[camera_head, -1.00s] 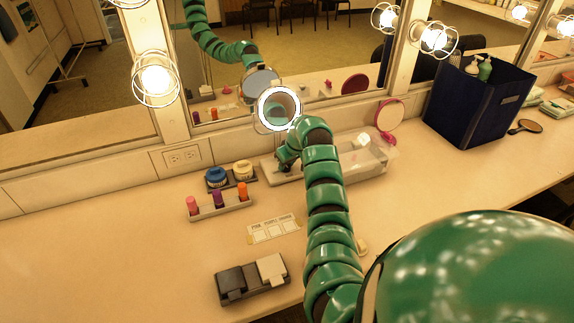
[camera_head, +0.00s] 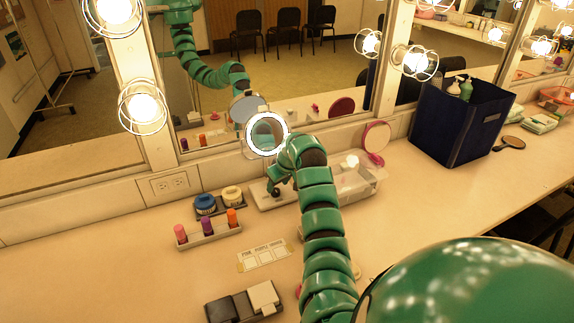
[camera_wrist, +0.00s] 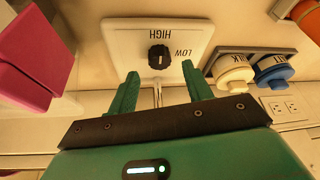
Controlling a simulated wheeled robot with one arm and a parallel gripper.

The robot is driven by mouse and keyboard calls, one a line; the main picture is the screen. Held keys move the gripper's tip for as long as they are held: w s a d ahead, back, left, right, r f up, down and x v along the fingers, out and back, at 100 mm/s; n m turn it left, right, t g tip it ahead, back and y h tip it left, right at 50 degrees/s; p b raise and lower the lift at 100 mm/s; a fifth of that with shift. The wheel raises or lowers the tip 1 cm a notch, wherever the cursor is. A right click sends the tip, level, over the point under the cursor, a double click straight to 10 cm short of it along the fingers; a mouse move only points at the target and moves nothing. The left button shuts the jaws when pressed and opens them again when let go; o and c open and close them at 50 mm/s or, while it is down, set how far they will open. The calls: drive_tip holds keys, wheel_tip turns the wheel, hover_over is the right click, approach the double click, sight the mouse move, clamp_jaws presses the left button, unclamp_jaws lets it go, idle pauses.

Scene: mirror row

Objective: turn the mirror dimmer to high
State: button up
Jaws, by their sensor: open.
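The dimmer is a pale plate (camera_wrist: 140,35) with a round black knob (camera_wrist: 159,57) in the wrist view. The knob's pointer is too small to read surely. My gripper (camera_wrist: 161,84) is open, its two green fingers apart and pointing at the plate. The knob shows just beyond the fingertips, between them and untouched as far as I can see.
A lit round mirror (camera_head: 267,134) stands close behind my gripper. Blue and cream jars (camera_head: 205,205) and a lipstick rack (camera_head: 212,236) stand left.

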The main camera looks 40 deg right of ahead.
drive_tip(key=p+v, duration=0.3)
drive_tip(key=v, duration=1.1)
drive_tip(key=shift+s, duration=0.1)
idle(0.3)
